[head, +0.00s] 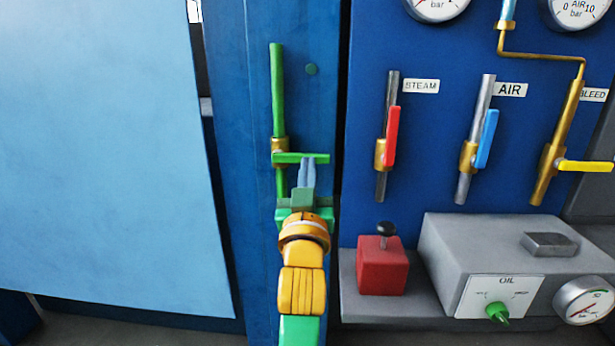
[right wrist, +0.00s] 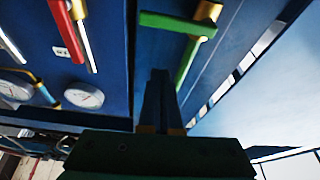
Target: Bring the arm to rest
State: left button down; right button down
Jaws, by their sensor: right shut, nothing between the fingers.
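My right gripper (head: 307,172) is in the middle of the head view, its arm coming up from the bottom. Its fingers are shut with nothing between them. The fingertips are just below or in front of a green valve handle (head: 315,158), which lies level across a green pipe (head: 277,90) with a brass body (head: 279,149). Whether they touch the handle I cannot tell. In the right wrist view the shut fingers (right wrist: 160,100) point at the blue panel, and the green handle (right wrist: 165,22) shows beyond them, apart from the tips in the picture. My left gripper is not in view.
To the right, a blue panel carries the red STEAM handle (head: 391,135), blue AIR handle (head: 487,138) and yellow BLEED handle (head: 586,166). Below are a red block with a black knob (head: 382,265) and a grey OIL box (head: 470,250). A light blue sheet (head: 100,150) fills the left.

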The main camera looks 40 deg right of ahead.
jog(key=shift+s+a, duration=0.2)
dwell(0.3)
